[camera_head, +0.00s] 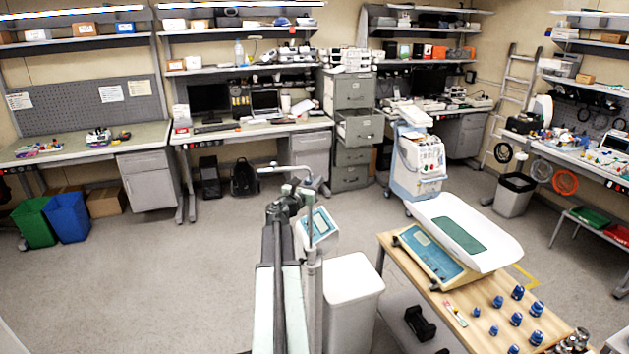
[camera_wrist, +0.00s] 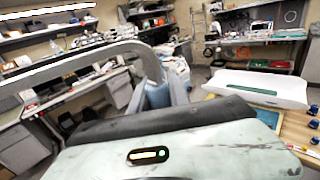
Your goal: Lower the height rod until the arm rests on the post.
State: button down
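The height rod's arm (camera_head: 286,169) is a pale grey bar at the centre of the head view, reaching left from a bend above the post. In the wrist view the arm (camera_wrist: 75,70) arches across the upper left and bends down near the middle. The upright post (camera_head: 314,285) stands just right of my arm, with a blue-faced display (camera_head: 319,226) beside its upper part. My gripper (camera_head: 288,198) is close to the rod, below the horizontal arm. Its fingertips are too small and overlapped to show their opening or any contact with the rod.
A wooden table (camera_head: 436,300) with a baby scale (camera_head: 462,230) and several blue-topped weights stands at the right. A white box-shaped piece (camera_head: 352,285) is right of the post. A white medical cart (camera_head: 417,160) stands behind. Open floor (camera_head: 140,270) lies at left.

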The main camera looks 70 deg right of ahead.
notch_tip(320, 180, down, 19)
jog(key=b, duration=1.9)
jog(key=shift+w+r, duration=0.1)
jog(key=c, duration=1.2)
grip_release()
jog(key=shift+c, duration=0.2)
jog(key=shift+a, duration=0.1)
